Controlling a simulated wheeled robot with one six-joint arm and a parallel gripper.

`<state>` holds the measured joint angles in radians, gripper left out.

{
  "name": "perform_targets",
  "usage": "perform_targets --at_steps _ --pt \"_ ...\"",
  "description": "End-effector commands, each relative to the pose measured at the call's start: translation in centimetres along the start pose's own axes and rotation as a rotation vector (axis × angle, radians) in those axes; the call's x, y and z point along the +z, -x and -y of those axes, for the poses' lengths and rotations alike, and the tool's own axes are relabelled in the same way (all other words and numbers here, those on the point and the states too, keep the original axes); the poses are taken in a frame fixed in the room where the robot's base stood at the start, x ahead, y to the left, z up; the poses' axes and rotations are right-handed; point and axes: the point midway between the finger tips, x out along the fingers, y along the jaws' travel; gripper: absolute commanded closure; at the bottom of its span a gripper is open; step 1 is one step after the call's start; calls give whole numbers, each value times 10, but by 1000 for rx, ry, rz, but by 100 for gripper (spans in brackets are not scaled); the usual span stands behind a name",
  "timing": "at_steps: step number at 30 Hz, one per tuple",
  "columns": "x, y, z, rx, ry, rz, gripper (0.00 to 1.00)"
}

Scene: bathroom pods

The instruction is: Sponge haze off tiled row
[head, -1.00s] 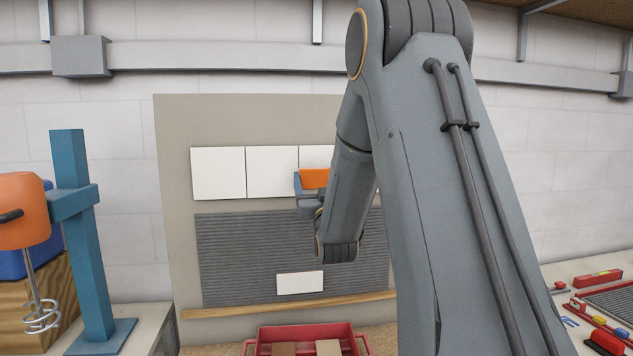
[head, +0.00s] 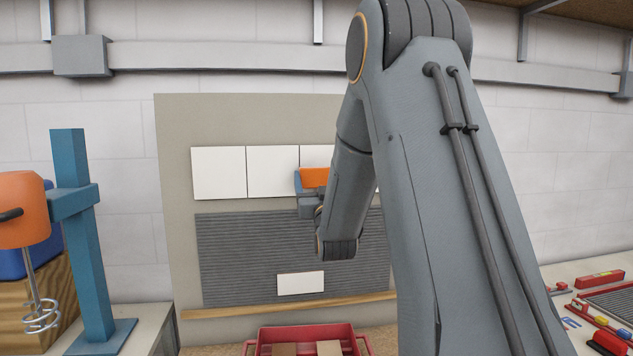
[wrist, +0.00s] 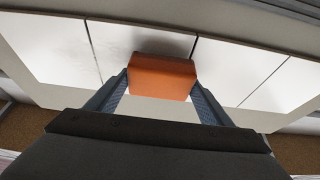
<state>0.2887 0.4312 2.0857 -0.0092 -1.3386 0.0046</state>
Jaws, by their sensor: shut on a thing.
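An orange sponge (wrist: 162,77) is held between the two fingers of my gripper (wrist: 160,95). In the head view the sponge (head: 315,177) shows at the third white tile, partly hidden by my arm, with my gripper (head: 305,190) shut on it. The row of white tiles (head: 219,172) runs across the upper part of the board. In the wrist view the sponge lies over the tile row (wrist: 60,48), and dark grey smudges of haze (wrist: 150,42) show on the tile just behind and above it. I cannot tell if the sponge touches the tile.
Below the row is ridged grey mortar (head: 250,245) with one lone white tile (head: 300,283). A wooden ledge (head: 290,305) runs beneath it. A red tray (head: 305,335) stands in front. A blue stand with an orange mixer (head: 22,215) is at left; tools (head: 600,305) lie at right.

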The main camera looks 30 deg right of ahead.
Motion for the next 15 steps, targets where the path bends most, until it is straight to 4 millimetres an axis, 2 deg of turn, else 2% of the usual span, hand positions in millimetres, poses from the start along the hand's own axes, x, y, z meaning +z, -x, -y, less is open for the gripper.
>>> perform_targets --at_steps 15 --pt "3 -7 -1 0 0 -1 44"
